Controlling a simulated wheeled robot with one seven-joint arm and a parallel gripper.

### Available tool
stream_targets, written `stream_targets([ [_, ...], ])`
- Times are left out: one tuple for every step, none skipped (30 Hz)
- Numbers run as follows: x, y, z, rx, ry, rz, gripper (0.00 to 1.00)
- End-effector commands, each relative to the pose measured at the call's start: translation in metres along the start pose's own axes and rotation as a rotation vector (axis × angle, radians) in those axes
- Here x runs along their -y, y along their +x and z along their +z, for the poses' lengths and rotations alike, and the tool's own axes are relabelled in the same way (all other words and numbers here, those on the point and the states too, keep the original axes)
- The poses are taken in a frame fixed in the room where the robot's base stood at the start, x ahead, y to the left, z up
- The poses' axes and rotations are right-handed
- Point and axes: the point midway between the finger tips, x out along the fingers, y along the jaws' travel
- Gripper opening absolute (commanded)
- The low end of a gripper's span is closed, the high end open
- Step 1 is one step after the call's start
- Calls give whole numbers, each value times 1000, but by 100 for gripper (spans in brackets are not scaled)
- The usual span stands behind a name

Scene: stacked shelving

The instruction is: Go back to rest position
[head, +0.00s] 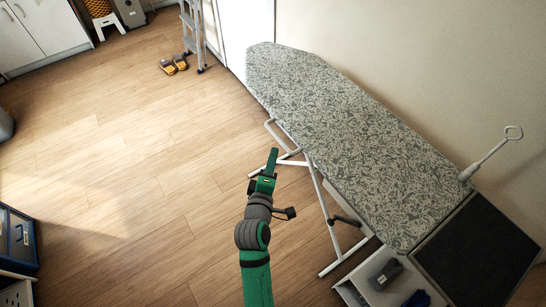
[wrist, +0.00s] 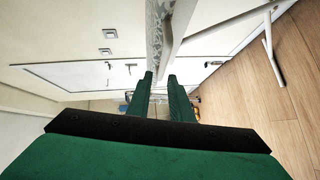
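My gripper (head: 271,161) is at the end of my green and black arm, raised over the wooden floor in the head view. It is left of the ironing board and apart from its top. In the wrist view my gripper (wrist: 160,77) shows two green fingers with a gap between them and nothing held. The ironing board (head: 340,130) has a grey patterned cover and white legs. Its edge also shows close beyond the fingertips in the wrist view (wrist: 163,35).
A white rack (head: 372,283) with dark items is at the board's near end. A stepladder (head: 194,35) and yellow-grey shoes (head: 173,65) are at the back. A blue crate (head: 17,240) is at the left edge. The floor (head: 120,160) left of my arm is clear.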

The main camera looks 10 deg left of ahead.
Motion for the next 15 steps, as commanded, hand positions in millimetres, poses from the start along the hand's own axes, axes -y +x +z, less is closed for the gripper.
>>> stream_targets([
  [0,0,0,0,0,0,20],
  [0,0,0,0,0,0,20],
  [0,0,0,0,0,0,20],
  [0,0,0,0,0,0,20],
  [0,0,0,0,0,0,20],
  [0,0,0,0,0,0,20],
  [0,0,0,0,0,0,20],
  [0,0,0,0,0,0,20],
  [0,0,0,0,0,-1,20],
  [1,0,0,-1,1,-1,20],
  [2,-1,0,-1,4,-2,20],
  [4,-3,2,-3,11,-5,20],
  [7,-6,3,-5,20,-8,20],
  [11,-9,4,-8,32,-11,20],
  [17,-16,7,-12,55,-18,20],
])
